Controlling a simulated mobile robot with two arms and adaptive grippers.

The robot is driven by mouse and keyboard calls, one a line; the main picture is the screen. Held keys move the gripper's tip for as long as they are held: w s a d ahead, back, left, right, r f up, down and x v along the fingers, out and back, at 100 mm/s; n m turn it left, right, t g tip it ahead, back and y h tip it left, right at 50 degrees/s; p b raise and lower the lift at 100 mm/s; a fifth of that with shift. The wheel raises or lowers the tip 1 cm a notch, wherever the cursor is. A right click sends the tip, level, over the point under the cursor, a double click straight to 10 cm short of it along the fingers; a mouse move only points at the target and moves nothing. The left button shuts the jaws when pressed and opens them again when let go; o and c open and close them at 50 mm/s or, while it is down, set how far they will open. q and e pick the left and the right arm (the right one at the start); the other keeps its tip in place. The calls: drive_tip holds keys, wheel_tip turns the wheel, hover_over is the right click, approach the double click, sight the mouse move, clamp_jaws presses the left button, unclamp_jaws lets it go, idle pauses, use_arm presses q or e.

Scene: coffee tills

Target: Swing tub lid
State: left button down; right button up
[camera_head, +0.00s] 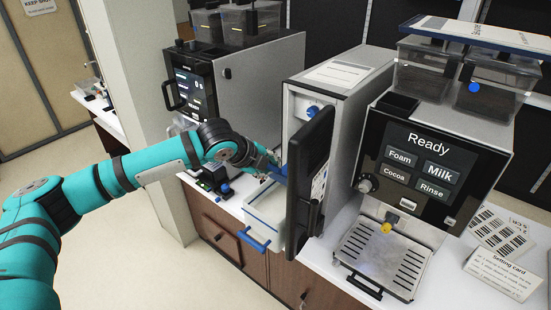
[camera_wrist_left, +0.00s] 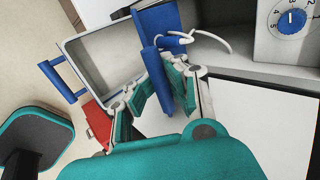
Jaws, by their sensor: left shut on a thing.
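The pale open tub (camera_head: 262,222) with a blue front handle (camera_head: 253,240) sits on the counter between two machines. In the left wrist view its grey inside and wall (camera_wrist_left: 88,48) show, with the handle (camera_wrist_left: 58,80) at the left. A blue lid (camera_wrist_left: 157,24) shows at the tub's right side, and a white hose curls beside it. My left gripper (camera_wrist_left: 165,88) is shut on a blue part of the lid. In the head view my left gripper (camera_head: 277,168) is at the tub's back, partly hidden by the open machine door. My right gripper is not in view.
The open dark door (camera_head: 309,178) of the middle unit stands just right of the tub. A blue dial (camera_wrist_left: 291,22) is on that unit in the left wrist view. A coffee machine (camera_head: 430,150) stands right, another (camera_head: 225,90) behind left. A small black device (camera_head: 212,178) is left of the tub.

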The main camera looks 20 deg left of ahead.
use_arm(q)
drive_tip(key=shift+s+a+r, duration=0.25)
drive_tip(key=shift+s+r, duration=0.05)
drive_tip(key=shift+s, duration=0.1)
drive_tip(key=s+f, duration=0.1)
drive_tip(key=s+a+f, duration=0.1)
drive_tip(key=shift+s+f, duration=0.35)
drive_tip(key=shift+f, duration=0.15)
